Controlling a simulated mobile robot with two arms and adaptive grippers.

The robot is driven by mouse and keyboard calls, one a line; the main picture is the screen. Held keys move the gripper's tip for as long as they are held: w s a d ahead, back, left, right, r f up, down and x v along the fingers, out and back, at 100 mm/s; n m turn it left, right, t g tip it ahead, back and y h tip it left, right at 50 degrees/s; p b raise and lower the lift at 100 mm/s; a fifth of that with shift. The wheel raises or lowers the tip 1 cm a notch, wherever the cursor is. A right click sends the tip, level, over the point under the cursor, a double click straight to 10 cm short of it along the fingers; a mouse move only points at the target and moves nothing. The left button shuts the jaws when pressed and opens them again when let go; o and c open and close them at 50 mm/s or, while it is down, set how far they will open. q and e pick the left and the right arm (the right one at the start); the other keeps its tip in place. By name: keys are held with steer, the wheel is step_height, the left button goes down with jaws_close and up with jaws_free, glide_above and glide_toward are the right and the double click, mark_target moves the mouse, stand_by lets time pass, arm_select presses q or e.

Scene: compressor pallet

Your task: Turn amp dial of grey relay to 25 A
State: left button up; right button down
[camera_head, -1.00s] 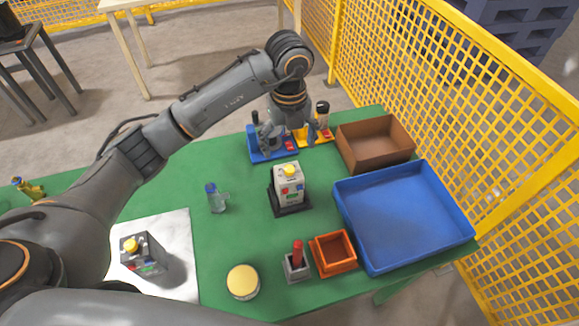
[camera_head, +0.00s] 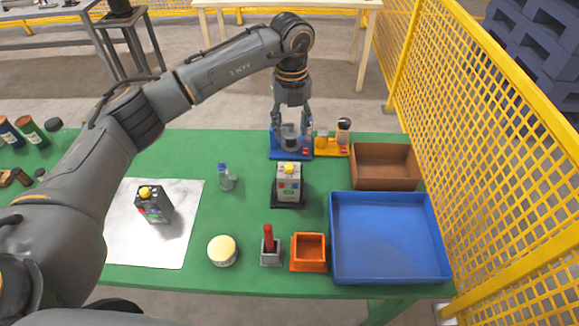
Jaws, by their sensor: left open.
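A light grey relay (camera_head: 289,187) with a yellow dial (camera_head: 289,168) on top stands upright in a black base (camera_head: 287,206) at the table's middle. A darker grey relay (camera_head: 154,206) with a yellow dial (camera_head: 145,191) stands on a white mat (camera_head: 150,248) at the left. The dial settings are too small to read. My left gripper (camera_head: 291,137) points down, open, behind the light grey relay. Its fingers are over a blue holder (camera_head: 291,156), apart from both relays. They partly hide what stands in that holder. My right gripper is not in view.
A yellow holder (camera_head: 331,150) stands beside the blue one. A brown box (camera_head: 386,184) and a blue tray (camera_head: 388,278) are at the right.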

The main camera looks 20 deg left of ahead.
arm_select(q)
steer(key=p, duration=0.2)
glide_toward(289, 166)
step_height(289, 166, down, 8)
steer(key=shift+r+p, duration=0.25)
steer(key=shift+p, duration=0.85)
steer(key=shift+f, duration=0.45)
steer(key=shift+c, duration=0.2)
steer(key=c, duration=0.7)
jaws_close()
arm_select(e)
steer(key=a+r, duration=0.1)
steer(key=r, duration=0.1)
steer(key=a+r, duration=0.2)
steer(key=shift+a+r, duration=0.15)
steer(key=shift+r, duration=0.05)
